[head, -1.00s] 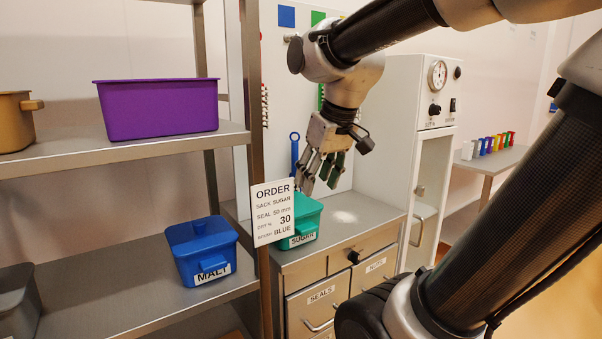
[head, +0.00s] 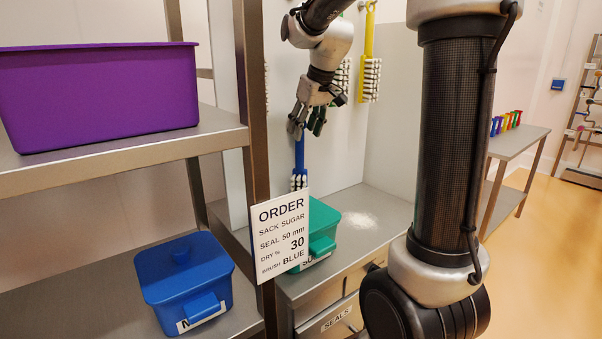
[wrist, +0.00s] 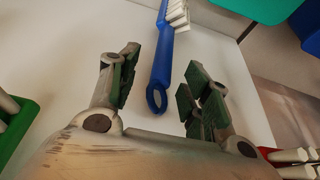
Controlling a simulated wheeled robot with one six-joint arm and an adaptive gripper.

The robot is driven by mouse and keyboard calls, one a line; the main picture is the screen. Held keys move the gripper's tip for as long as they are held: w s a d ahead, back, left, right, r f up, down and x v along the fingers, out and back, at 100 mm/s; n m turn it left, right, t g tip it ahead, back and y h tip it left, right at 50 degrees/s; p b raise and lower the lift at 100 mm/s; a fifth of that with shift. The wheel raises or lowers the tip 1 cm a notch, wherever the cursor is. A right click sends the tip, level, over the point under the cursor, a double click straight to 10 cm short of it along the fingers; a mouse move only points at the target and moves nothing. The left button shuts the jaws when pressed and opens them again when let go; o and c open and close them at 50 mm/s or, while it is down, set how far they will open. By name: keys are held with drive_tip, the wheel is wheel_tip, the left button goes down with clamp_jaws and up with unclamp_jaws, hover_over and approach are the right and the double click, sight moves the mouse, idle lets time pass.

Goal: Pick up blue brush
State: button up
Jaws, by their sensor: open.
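The blue brush (head: 299,155) hangs against the white back panel, handle up and bristles down, behind the order card. Its blue handle with a looped end shows in the wrist view (wrist: 163,60), with white bristles at the top edge. My gripper (head: 306,128) is near the upper end of the handle in the head view. In the wrist view my gripper (wrist: 155,88) is open, with the handle's looped end between its fingertips. I see no contact between fingers and handle. The order card (head: 284,237) reads BRUSH BLUE and hides the brush's lower part in the head view.
A green SUGAR bin (head: 324,228) stands on the cabinet top below the brush. A yellow brush (head: 369,50) hangs to the right. A steel shelf post (head: 253,120) stands left of the brush. A blue MALT bin (head: 184,280) and a purple bin (head: 100,95) sit on shelves.

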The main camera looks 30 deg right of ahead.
drive_tip(key=x, duration=0.4)
drive_tip(key=shift+a+f, duration=0.15)
drive_tip(key=shift+f, duration=0.05)
clamp_jaws()
drive_tip(key=shift+r, duration=0.1)
drive_tip(key=r, duration=0.1)
drive_tip(key=d+r, duration=0.1)
drive_tip(key=r, duration=0.1)
drive_tip(key=shift+s+r, duration=0.25)
drive_tip(key=s+d, duration=0.3)
drive_tip(key=d, duration=0.4)
drive_tip(key=s+d, duration=0.4)
drive_tip(key=d, duration=0.4)
drive_tip(key=shift+d, duration=0.2)
